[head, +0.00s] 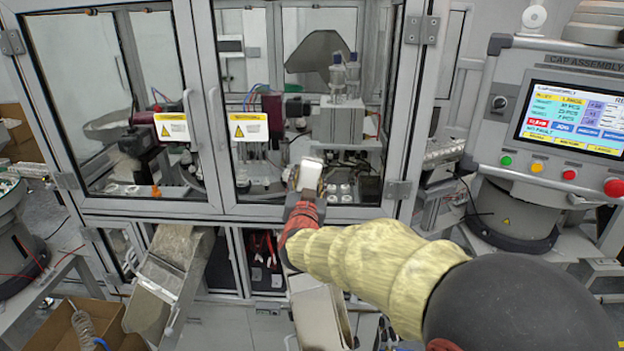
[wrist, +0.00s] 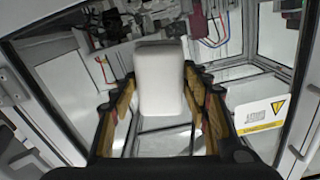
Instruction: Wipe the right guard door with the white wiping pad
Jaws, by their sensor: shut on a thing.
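My gripper (head: 308,186) is shut on the white wiping pad (head: 312,167), which sticks out past the fingers. In the wrist view the pad (wrist: 160,80) sits between the two fingers of the gripper (wrist: 160,100). The right guard door (head: 245,211) is a grey-framed clear panel with a yellow and white warning label (head: 250,127) and a handle at its left edge. The door looks closed. The pad is in front of its lower middle, right of and below the label. I cannot tell whether the pad touches the panel.
The left guard door (head: 130,207) stands beside it. A control panel with a lit screen (head: 575,112) is at the right. Metal chutes (head: 168,280) and a cardboard box (head: 60,330) are below at the left. Machine parts show behind the panels.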

